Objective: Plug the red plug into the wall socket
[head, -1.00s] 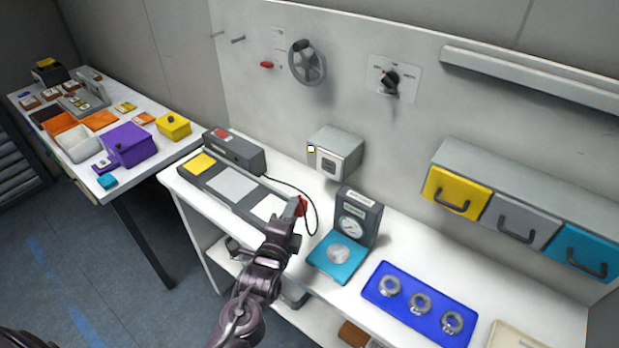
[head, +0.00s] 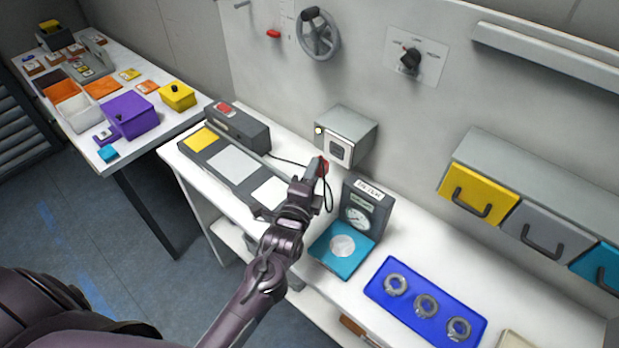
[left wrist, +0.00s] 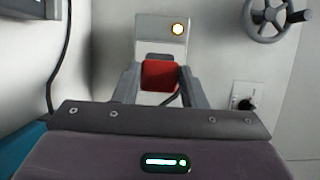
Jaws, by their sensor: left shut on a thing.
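The red plug (head: 322,167) is held by my left gripper (head: 314,172), just in front of and below the wall socket. In the left wrist view the plug (left wrist: 160,75) sits between the two fingers of the gripper (left wrist: 159,83). The wall socket is a grey box (head: 347,132) with a pale front plate and a lit lamp at its upper left. In the left wrist view the socket (left wrist: 160,30) is straight ahead, its lower part hidden behind the plug. I cannot tell whether plug and socket touch. A dark cable runs from the plug. My right gripper is not in view.
A dark box with a red switch (head: 238,128) stands left of the socket. The gauge stand (head: 363,208) with its blue plate is close on the right of my gripper. A blue tray (head: 408,318) with metal rings lies further right. Yellow, grey and blue drawers (head: 478,195) hang on the wall.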

